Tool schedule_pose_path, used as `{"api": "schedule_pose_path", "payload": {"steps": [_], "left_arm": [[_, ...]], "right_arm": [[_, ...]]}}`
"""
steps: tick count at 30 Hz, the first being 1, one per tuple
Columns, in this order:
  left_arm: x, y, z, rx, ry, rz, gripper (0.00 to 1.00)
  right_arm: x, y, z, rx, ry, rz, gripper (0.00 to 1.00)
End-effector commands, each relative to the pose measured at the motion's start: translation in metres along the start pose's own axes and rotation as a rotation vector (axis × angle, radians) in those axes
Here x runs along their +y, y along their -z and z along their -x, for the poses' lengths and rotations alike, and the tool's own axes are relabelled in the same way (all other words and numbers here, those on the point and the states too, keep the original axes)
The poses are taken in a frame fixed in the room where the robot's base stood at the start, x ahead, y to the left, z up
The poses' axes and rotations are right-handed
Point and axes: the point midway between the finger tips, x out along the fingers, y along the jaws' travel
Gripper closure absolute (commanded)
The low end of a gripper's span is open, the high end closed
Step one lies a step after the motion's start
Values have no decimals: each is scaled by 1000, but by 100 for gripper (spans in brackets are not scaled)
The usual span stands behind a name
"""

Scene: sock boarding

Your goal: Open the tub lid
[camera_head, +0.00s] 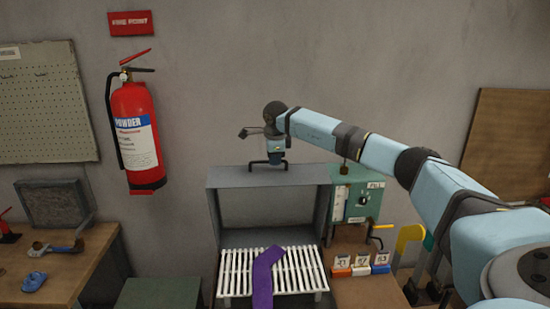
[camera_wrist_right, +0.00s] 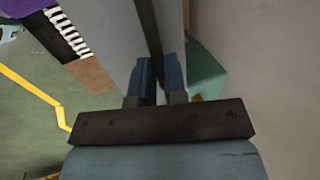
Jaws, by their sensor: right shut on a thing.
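The tub appears as a grey box (camera_head: 213,225) against the wall, its front side open toward me. Its flat grey top panel (camera_head: 235,178), which I take as the lid, carries a black bar handle (camera_head: 256,163) near the back edge. I cannot tell whether the panel is raised. My right gripper (camera_head: 275,158) points down and is shut on the handle. In the right wrist view, the handle (camera_wrist_right: 149,35) shows as a dark bar running between the blue fingers of the right gripper (camera_wrist_right: 158,75). My left gripper is not in view.
A white slatted rack (camera_head: 236,277) sticks out of the box with a purple sock (camera_head: 263,275) on it. A green control box (camera_head: 355,207) adjoins at right, above numbered blocks (camera_head: 361,268). A fire extinguisher (camera_head: 137,135) hangs left; a wooden bench (camera_head: 65,285) stands below.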

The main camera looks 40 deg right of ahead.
Motion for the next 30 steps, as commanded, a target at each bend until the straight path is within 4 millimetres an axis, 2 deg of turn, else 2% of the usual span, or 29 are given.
{"api": "schedule_pose_path", "payload": {"steps": [13,14,17,26,30], "left_arm": [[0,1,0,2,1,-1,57],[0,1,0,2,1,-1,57],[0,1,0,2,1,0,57],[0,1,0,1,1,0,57],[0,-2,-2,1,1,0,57]], "right_arm": [[-1,0,1,-2,1,-1,100],[-1,0,1,-2,1,-1,85],[-1,0,1,-1,1,-1,62],[-1,0,2,-1,1,0,62],[-1,0,14,-3,4,-1,62]]}}
